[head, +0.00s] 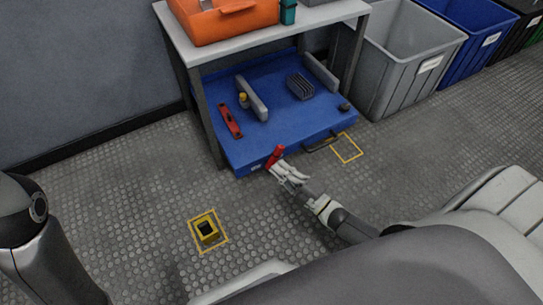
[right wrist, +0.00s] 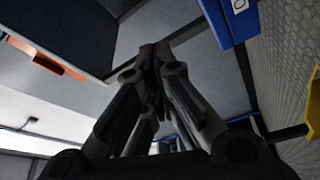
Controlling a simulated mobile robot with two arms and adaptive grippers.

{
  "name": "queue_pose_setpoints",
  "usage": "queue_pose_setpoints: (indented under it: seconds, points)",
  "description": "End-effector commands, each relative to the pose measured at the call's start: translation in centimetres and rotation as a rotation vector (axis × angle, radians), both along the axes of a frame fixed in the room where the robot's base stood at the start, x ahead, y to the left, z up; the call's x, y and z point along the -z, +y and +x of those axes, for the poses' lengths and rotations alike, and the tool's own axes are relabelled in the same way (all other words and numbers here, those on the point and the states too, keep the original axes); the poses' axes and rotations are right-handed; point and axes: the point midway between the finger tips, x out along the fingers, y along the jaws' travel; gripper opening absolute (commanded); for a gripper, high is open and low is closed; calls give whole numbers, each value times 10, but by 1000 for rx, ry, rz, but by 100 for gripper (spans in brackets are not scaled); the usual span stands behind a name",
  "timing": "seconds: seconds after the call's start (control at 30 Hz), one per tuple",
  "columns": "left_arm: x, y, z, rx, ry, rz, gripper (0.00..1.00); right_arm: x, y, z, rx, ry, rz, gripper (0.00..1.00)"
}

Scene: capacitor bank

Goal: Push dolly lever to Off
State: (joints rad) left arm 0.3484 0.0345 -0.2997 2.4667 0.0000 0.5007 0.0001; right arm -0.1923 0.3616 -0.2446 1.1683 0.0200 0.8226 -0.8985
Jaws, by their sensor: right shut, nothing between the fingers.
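The blue dolly (head: 290,120) sits on the floor under a workbench. A red lever (head: 274,156) stands at its front edge, tilted up to the right. My right gripper (head: 277,169) is shut and empty, its fingertips close to the lever at the dolly's front. I cannot tell whether they touch it. In the right wrist view the shut fingertips (right wrist: 154,50) meet near the middle, and a blue piece (right wrist: 232,20) with a white label marked like an "O" shows at upper right. The lever is not clear there. My left gripper is not in view.
The dolly carries a red level-like tool (head: 231,121) and other items; a black handle (head: 322,144) is at its front. An orange bin (head: 222,18) is on the workbench (head: 270,37). Grey (head: 405,60) and blue bins stand right.

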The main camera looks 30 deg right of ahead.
Motion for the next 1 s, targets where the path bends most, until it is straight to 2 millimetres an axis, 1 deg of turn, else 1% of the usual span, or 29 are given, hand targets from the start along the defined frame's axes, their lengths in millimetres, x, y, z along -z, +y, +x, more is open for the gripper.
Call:
queue_pose_setpoints:
  seconds: [0.03, 0.1, 0.2, 0.3, 0.87, 0.93, 0.97, 1.0]
  points:
    - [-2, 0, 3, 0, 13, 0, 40, 0, -3, -10, 1, 4, 0, 0]
    - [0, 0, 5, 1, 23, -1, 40, 1, -6, -19, 0, 2, 0, 0]
    - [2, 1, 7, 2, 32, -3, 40, 4, -10, -30, 0, 2, 1, 0]
    - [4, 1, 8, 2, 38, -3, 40, 5, -12, -35, -1, -1, 0, 0]
    - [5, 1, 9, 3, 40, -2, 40, 6, -12, -37, -2, -1, 1, 0]
    - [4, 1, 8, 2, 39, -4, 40, 3, -10, -36, -3, -5, 7, 0]
    - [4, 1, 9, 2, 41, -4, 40, 0, -8, -36, -6, -9, 14, 0]
    - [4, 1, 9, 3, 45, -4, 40, -8, -4, -34, -12, -19, 32, 0]
